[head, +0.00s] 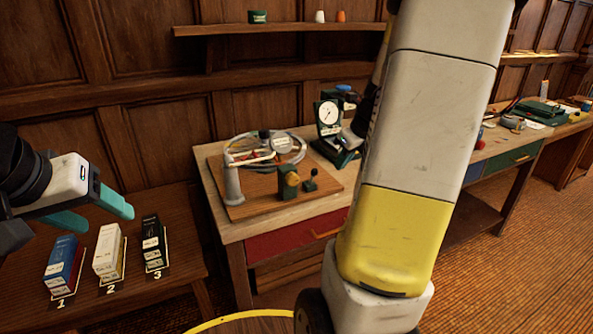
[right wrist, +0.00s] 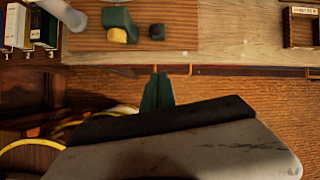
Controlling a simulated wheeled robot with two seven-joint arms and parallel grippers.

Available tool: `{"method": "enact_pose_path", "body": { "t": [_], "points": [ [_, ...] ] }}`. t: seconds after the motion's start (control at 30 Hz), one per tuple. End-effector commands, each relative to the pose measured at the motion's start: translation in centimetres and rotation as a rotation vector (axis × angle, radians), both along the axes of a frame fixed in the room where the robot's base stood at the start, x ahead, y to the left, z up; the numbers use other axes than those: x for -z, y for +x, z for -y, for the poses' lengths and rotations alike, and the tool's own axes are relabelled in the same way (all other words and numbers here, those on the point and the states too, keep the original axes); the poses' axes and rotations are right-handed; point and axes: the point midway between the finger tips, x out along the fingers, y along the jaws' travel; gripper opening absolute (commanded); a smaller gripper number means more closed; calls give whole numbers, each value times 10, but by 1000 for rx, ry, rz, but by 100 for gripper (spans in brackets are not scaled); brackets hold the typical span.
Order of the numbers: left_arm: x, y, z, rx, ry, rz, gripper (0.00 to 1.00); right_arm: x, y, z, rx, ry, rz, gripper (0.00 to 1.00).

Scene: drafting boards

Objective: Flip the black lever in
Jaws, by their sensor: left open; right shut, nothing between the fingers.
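A small black lever (head: 311,181) with a round knob stands on the wooden board (head: 262,208) on the workbench, right of a green block with a yellow knob (head: 289,183). In the right wrist view the lever's dark knob (right wrist: 157,32) shows near the board's front edge, beside the green block (right wrist: 117,18). My right gripper (right wrist: 157,78) is shut and empty, apart from the lever, with its fingertips below it in that picture. In the head view my right arm hides that gripper. My left gripper (head: 108,218) is open and empty, over the low table at left.
The board also carries a grey post (head: 233,185) and looped hoses (head: 290,147). A dial gauge (head: 328,114) stands behind it. Numbered blue, white and black boxes (head: 152,240) stand on the low table (head: 185,262). A yellow ring (head: 245,317) lies at the bottom.

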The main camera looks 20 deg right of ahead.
Motion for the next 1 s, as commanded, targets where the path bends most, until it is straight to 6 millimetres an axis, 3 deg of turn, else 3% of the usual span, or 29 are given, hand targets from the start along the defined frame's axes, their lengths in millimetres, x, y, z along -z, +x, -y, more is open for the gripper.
{"method": "enact_pose_path", "body": {
  "t": [0.53,1.0],
  "points": [
    [0,0,0,0,0,0,59,10,4,3,32,11,-6,0],
    [0,0,0,0,0,0,59,92,45,-4,31,12,-9,0]
  ]
}}
